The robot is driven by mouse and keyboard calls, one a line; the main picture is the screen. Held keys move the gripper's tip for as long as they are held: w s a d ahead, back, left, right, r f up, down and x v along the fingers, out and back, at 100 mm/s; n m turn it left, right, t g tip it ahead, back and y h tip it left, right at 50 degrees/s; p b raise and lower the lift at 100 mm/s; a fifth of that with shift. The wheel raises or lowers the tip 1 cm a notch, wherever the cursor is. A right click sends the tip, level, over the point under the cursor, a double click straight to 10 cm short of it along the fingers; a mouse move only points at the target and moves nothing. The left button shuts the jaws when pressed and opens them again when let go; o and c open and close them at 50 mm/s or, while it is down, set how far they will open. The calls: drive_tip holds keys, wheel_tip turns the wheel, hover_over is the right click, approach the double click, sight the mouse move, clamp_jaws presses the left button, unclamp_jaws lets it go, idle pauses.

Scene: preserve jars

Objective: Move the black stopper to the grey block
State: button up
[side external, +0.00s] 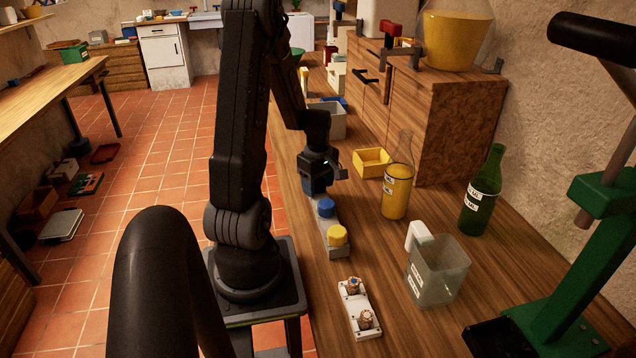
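The grey block (343,252) is a long, narrow rack on the wooden bench beside my arm. A blue stopper (326,207) and a yellow stopper (337,236) sit on its near part. My gripper (328,178) is over the far end of the block and hides that end. Its fingers are small and dark, and I cannot tell whether they are open or hold anything. I cannot make out the black stopper; it may be hidden by my gripper.
A white block (362,327) with two cork stoppers lies nearer. To the right stand a yellow-filled bottle (396,192), a green bottle (481,195), a clear jug (438,270) and a green press (560,300). A yellow bin (371,162) and grey bin (331,122) stand behind.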

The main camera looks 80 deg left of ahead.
sight(318, 180)
drive_tip(key=shift+o, duration=1.2)
wheel_tip(318, 180, up, 14)
drive_tip(key=shift+f, duration=0.1)
drive_tip(key=w+d+r+m+t+y, duration=0.1)
drive_tip(key=w+d+r+m+t, duration=0.15)
drive_tip(key=d+m, duration=0.7)
drive_tip(key=w+d+r+m+t, duration=0.1)
drive_tip(key=w+d+r+m, duration=0.4)
drive_tip(key=d, duration=0.7)
drive_tip(key=s+d+m+t+h, duration=0.1)
drive_tip(key=s+d+m+t, duration=0.1)
drive_tip(key=s+d+m, duration=0.4)
drive_tip(key=d+m, duration=0.3)
drive_tip(key=shift+s+d+f, duration=0.15)
drive_tip(key=shift+d+f, duration=0.05)
